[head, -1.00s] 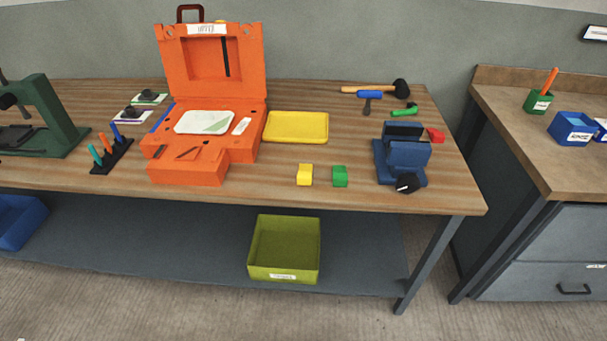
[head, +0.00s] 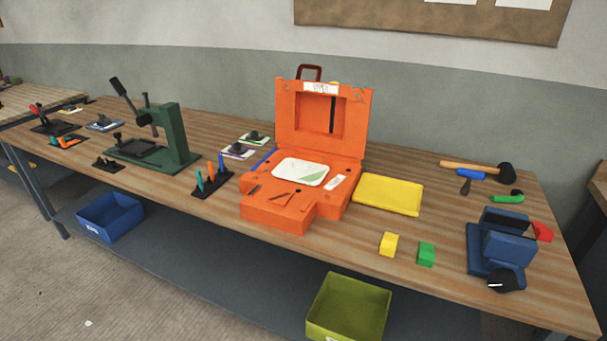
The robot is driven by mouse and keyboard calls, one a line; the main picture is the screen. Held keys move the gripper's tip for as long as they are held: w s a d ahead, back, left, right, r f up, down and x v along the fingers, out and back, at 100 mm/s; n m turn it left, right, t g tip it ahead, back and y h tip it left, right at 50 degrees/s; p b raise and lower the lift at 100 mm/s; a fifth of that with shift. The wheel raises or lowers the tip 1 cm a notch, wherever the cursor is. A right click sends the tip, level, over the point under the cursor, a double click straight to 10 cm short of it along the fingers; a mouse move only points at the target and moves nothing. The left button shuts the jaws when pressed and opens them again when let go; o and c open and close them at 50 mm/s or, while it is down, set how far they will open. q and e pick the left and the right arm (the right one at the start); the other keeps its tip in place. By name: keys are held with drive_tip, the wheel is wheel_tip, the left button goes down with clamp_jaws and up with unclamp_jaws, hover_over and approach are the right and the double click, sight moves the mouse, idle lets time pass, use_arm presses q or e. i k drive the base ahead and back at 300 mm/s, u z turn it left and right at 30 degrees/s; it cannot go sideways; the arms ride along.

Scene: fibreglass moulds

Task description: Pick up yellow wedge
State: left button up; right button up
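A small yellow wedge (head: 388,244) sits on the wooden bench near its front edge, right of the orange case. A green block (head: 426,254) of similar size stands just to its right, apart from it. A red block (head: 542,232) lies farther right, behind the blue vise. Neither of my grippers shows in the head view.
An open orange case (head: 285,205) stands mid-bench, with a yellow tray (head: 390,194) to its right. A blue vise (head: 497,250) is at the right end. A hammer (head: 475,168) lies behind. A green press (head: 165,135) stands left. An olive bin (head: 347,308) is below.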

sight(388, 248)
drive_tip(key=u, duration=1.3)
drive_tip(key=i, duration=1.5)
drive_tip(key=z, duration=1.5)
